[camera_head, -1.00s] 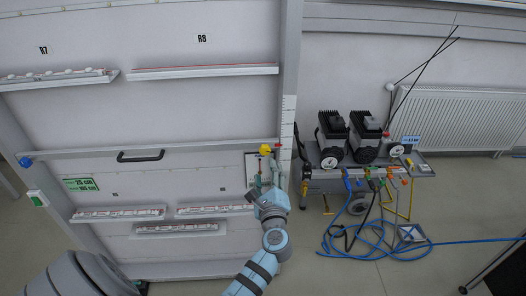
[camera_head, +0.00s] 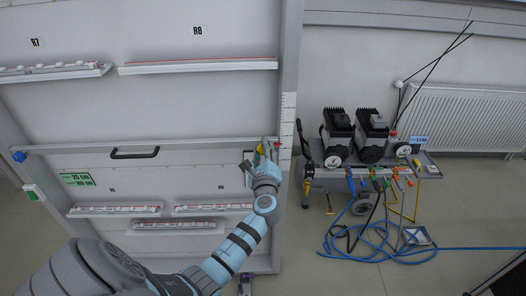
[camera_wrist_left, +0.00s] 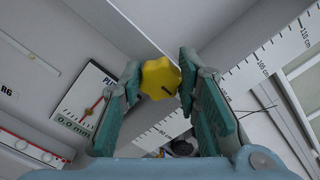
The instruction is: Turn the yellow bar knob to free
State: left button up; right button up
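The yellow knob (camera_wrist_left: 160,78) is round and lobed, with a small dark mark on its face. In the head view it shows as a small yellow patch (camera_head: 261,148) at the right end of the horizontal bar (camera_head: 200,144), partly covered by my gripper. My left gripper (camera_head: 267,155) is up at the knob. In the left wrist view its two teal fingers (camera_wrist_left: 159,76) stand apart, one on each side of the knob, with their tips very near its edges. I cannot tell whether they touch it. My right gripper is not in view.
A white dial plate (camera_wrist_left: 82,100) with a red pointer and "0.0 mm" is left of the fingers. An upright scale (camera_head: 288,120) runs along the right frame post. A black handle (camera_head: 135,153) hangs on the bar. A compressor cart (camera_head: 365,175) with blue hose stands right.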

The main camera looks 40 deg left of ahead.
pick_arm(q)
jog(key=shift+f+n, duration=0.15)
jog(key=shift+n, duration=0.25)
jog(key=shift+c, duration=0.4)
jog(key=n+b, duration=0.5)
jog(key=n, duration=0.3)
jog(key=shift+f, duration=0.1)
jog(key=n+b, duration=0.3)
jog(key=n, duration=0.2)
jog(key=shift+b, duration=0.4)
jog(key=shift+w+r+n+b, duration=0.15)
jog(key=shift+n+b, duration=0.35)
jog(key=shift+n, duration=0.55)
jog(key=shift+s+r+n+b, duration=0.1)
jog(key=shift+n+b, duration=0.4)
jog(key=shift+n, duration=0.55)
